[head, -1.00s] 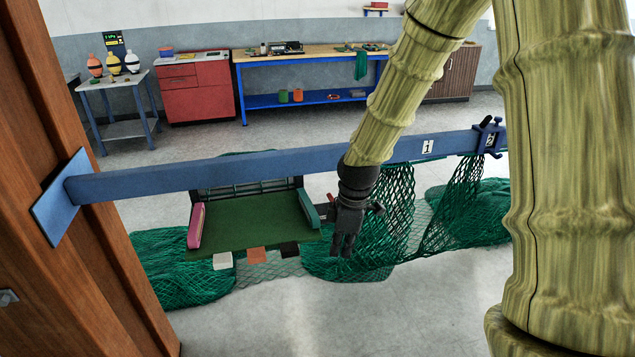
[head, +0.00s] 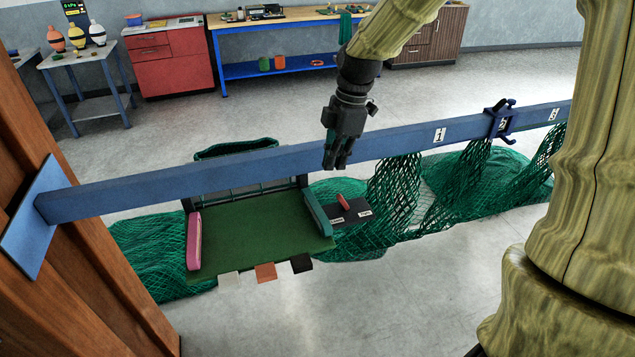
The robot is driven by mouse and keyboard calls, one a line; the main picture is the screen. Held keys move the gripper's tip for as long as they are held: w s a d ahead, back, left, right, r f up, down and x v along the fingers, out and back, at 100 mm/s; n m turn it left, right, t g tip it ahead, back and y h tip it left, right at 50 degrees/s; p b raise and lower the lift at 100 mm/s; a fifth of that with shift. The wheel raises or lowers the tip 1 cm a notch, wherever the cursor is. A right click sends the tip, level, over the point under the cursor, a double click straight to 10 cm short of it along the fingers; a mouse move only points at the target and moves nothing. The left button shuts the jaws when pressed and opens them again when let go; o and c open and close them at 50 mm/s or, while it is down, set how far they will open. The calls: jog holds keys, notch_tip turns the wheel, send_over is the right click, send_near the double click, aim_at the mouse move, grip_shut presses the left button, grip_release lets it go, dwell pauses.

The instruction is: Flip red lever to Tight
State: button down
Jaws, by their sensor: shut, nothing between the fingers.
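The small red lever (head: 343,202) stands on a dark plate (head: 352,214) at the right end of the green-topped tray. Two small white labels sit on the plate, one at its left (head: 337,220) and one at its right (head: 365,212); their print is too small to read surely. The lever appears to lean toward the upper left, but I cannot tell which label it is set to. My gripper (head: 337,166) is shut and empty, fingers pointing down, in front of the blue beam and above the lever, apart from it.
Green netting (head: 395,200) hangs from the beam and lies on the floor. A brown wooden post (head: 75,250) stands at left.

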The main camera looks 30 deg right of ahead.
aim_at(343, 202)
jog(key=shift+s+r, duration=0.1)
jog(key=shift+r, duration=0.05)
jog(key=shift+w+a+f+p, duration=0.1)
jog(key=shift+a+f+p, duration=0.4)
jog(key=shift+f, duration=1.15)
jog(key=shift+w+a+f+p, duration=0.1)
jog(key=shift+f+p, duration=0.65)
jog(key=shift+f, duration=0.95)
jog(key=shift+w+a+f+p, duration=0.1)
jog(key=shift+a+f+p, duration=0.4)
jog(key=shift+f, duration=1.15)
jog(key=shift+d, duration=0.15)
jog(key=shift+w+y, duration=0.1)
jog(key=shift+y, duration=0.2)
